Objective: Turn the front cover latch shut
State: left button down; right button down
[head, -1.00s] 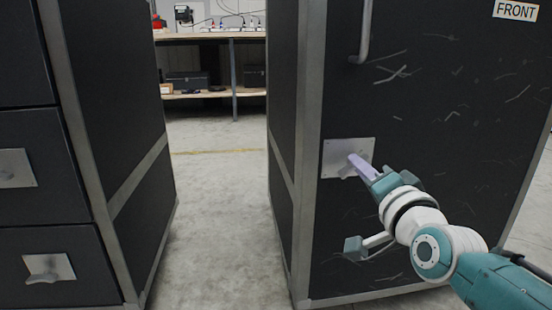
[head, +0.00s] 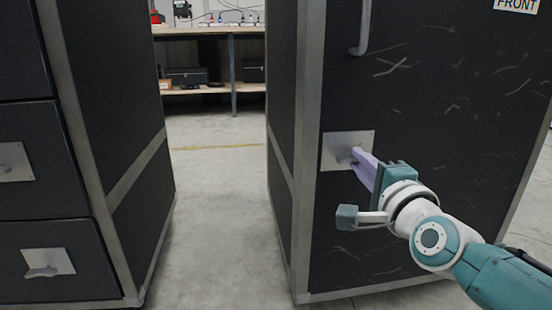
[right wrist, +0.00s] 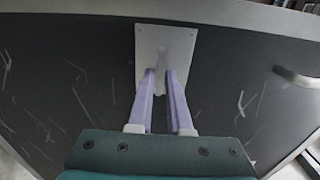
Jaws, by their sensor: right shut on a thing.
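The front cover (head: 440,170) is a scratched black panel with a FRONT label at its top right. Its latch is a pale metal plate (head: 334,145) near the cover's left edge, with a small grey handle mostly hidden by my fingers. My right gripper (head: 358,160) reaches in from the lower right, its lilac fingertips at the handle. In the right wrist view the plate (right wrist: 146,50) lies ahead, and my right gripper (right wrist: 164,75) is shut on the grey latch handle (right wrist: 165,64) between its fingertips. My left gripper is not in view.
A bar handle (head: 363,25) sticks out of the cover above the latch. Another black cabinet (head: 110,100) with latched drawers stands at the left. Bare floor (head: 218,200) lies between them. A workbench (head: 210,32) stands behind.

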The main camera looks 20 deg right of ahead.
dwell(0.4)
jog(key=c, duration=1)
grip_release()
jog(key=shift+o, duration=0.2)
jog(key=shift+s, duration=0.1)
jog(key=p+v, duration=0.4)
jog(key=v, duration=0.5)
jog(key=shift+s+p, duration=0.35)
jog(key=shift+s, duration=0.05)
jog(key=shift+a, duration=0.1)
